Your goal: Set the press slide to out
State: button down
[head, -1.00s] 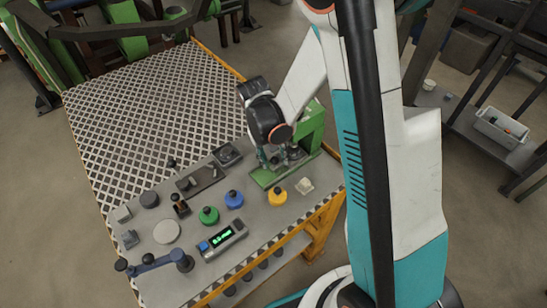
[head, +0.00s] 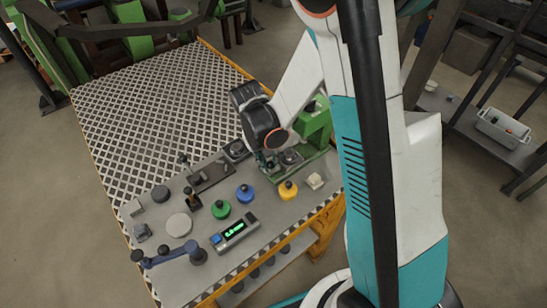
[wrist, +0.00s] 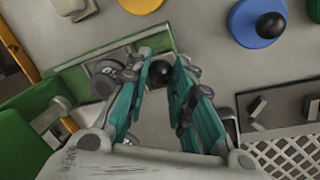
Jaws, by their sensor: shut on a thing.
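The green press (head: 317,122) stands at the right end of the bench, with a flat green base and a round grey part (head: 291,157) low at its front. My gripper (head: 268,162) is low at the left end of the press base. In the wrist view, a black ball knob (wrist: 161,72) sits between the teal fingers of my gripper (wrist: 158,78). The gripper is shut on this knob, apparently the press slide's knob. The round grey part also shows left of the fingers (wrist: 104,76). The fingers partly hide the slide.
Yellow (head: 288,191), blue (head: 245,194) and green (head: 221,210) knobbed pieces stand in front of the press. A display box (head: 234,232) lies nearer the front edge. A blue lever (head: 170,256) is at the front left. A perforated surface (head: 160,100) lies behind.

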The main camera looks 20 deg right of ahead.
jog(key=shift+s+a, duration=0.25)
jog(key=shift+a, duration=0.6)
jog(key=shift+s+a, duration=0.3)
jog(key=shift+a, duration=0.6)
jog(key=shift+s+a, duration=0.25)
jog(key=shift+a, duration=0.6)
jog(key=c, duration=1.4)
grip_release()
jog(key=shift+a, duration=0.2)
jog(key=shift+o, duration=0.2)
jog(key=shift+d, duration=0.1)
notch_tip(320, 180, up, 12)
jog(key=a, duration=0.2)
jog(key=shift+w, duration=0.25)
jog(key=shift+a+f, duration=0.1)
